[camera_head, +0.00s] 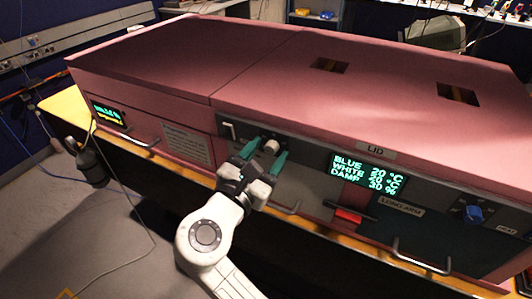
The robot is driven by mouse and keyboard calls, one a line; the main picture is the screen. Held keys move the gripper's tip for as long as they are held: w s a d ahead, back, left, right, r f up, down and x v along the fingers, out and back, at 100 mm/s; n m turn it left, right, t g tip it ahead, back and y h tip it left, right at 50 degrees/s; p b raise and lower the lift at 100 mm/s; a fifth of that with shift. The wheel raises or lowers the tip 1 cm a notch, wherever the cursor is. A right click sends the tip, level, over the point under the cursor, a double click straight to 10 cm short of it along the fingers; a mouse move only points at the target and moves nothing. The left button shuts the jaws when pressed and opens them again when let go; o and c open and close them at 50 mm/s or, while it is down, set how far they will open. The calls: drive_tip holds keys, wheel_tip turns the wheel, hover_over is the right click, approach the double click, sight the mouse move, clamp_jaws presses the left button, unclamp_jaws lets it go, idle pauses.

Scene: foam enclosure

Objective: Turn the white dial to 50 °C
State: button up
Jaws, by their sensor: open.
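The white dial (271,147) sits on the grey front panel of the pink foam enclosure (180,85). My gripper (265,150) is at the panel with its two green fingers apart, one on each side of the dial. I cannot tell whether the fingers touch it. The dial's pointer and scale are too small to read or are covered by my gripper. The display (366,173) to the right reads BLUE 20 °C, WHITE 20 °C and DAMP 30 %.
A blue dial (474,213) is at the far right of the panel. A red handle (348,215) lies below the display. Metal bar handles (421,258) stick out along the front. A dark hanging object with a cable (92,166) is at the left. Grey floor lies open at lower left.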

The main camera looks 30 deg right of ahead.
clamp_jaws()
idle(0.4)
